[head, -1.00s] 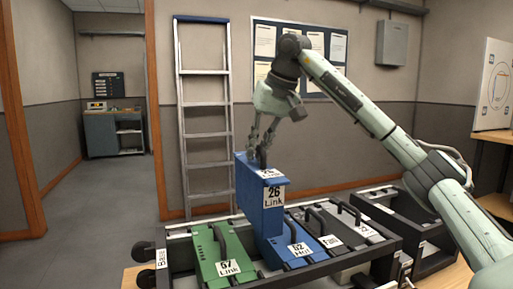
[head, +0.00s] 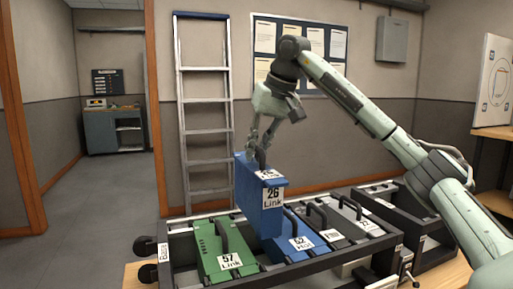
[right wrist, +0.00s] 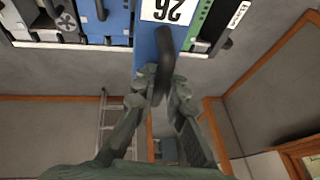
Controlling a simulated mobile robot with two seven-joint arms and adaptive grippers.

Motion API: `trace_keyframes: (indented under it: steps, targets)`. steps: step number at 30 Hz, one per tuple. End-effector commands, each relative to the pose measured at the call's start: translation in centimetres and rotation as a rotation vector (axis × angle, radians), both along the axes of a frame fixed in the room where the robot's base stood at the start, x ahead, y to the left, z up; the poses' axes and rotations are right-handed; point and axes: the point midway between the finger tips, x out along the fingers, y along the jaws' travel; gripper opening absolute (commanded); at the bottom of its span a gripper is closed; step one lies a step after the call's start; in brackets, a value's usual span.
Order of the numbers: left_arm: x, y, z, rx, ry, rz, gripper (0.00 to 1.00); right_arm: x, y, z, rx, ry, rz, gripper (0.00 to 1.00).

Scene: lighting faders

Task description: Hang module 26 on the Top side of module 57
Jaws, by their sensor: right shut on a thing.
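Module 26 is a blue box (head: 258,207) with a white label reading "26 Link" and a black handle on top. It hangs upright above the rack in the head view; its label also shows in the right wrist view (right wrist: 168,9). My right gripper (head: 261,150) is shut on its handle (right wrist: 157,80). Module 57 (head: 217,247) is green, with a black handle and a label "57 Link". It lies in the rack's left part, to the left of and below module 26. My left gripper does not show.
The black rack frame (head: 183,227) has an end label "Base". Blue module 62 (head: 297,244) and several grey modules (head: 343,220) sit right of module 57. A second black frame (head: 421,229) stands at right. A ladder (head: 206,110) leans on the wall behind.

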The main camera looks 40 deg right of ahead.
Motion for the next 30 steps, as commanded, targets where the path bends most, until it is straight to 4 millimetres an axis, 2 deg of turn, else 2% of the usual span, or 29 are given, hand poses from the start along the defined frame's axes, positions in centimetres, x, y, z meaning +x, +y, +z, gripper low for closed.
trace_keyframes:
  steps: [21,30]
  targets:
    - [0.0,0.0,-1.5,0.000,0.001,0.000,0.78,0.0,0.1,-2.9,0.001,-0.006,0.000,0.00]
    - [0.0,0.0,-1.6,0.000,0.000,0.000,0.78,0.0,0.1,-3.1,0.001,-0.007,0.000,0.00]
